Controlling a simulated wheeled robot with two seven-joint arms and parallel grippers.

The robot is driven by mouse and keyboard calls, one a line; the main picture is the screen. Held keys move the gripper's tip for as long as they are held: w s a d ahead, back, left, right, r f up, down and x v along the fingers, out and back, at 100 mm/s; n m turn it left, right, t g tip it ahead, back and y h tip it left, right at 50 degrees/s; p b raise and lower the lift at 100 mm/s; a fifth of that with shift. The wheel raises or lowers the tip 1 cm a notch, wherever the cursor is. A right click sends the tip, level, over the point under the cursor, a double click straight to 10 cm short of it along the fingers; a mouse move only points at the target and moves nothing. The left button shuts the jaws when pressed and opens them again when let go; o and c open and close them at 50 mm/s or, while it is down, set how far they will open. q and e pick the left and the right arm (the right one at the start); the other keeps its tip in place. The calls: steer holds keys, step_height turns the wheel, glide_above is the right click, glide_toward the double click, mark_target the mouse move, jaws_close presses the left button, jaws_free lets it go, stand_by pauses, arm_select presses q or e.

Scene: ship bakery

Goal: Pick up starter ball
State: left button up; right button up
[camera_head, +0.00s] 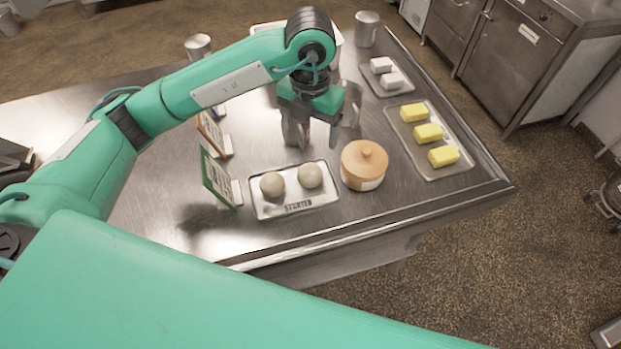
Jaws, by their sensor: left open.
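Two round beige starter balls sit side by side on a small metal tray (262,211) with a dark printed label on its front. The left ball (272,184) and the right ball (310,175) both show whole. My left gripper (314,143) points down above the table behind the tray, apart from the balls. Its fingers are spread open with nothing seen between them. My right gripper does not show.
A tan lidded pot (363,166) stands just right of the tray. A green-framed card stand (217,181) is close on its left. A tray with yellow blocks (437,166), a tray with white blocks (376,88) and a metal cup (367,29) stand farther right and back.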

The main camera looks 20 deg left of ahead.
arm_select(q)
steer(key=p, duration=0.2)
glide_above(310, 180)
step_height(310, 180, down, 8)
steer(key=shift+w+f, duration=0.15)
steer(key=shift+f, duration=0.05)
steer(key=shift+f+p, duration=0.5)
steer(key=shift+p, duration=0.15)
step_height(310, 180, down, 3)
steer(key=shift+f+p, duration=0.2)
steer(key=shift+p, duration=0.7)
steer(key=shift+f, duration=0.55)
steer(key=c, duration=1.1)
steer(key=shift+r, duration=0.15)
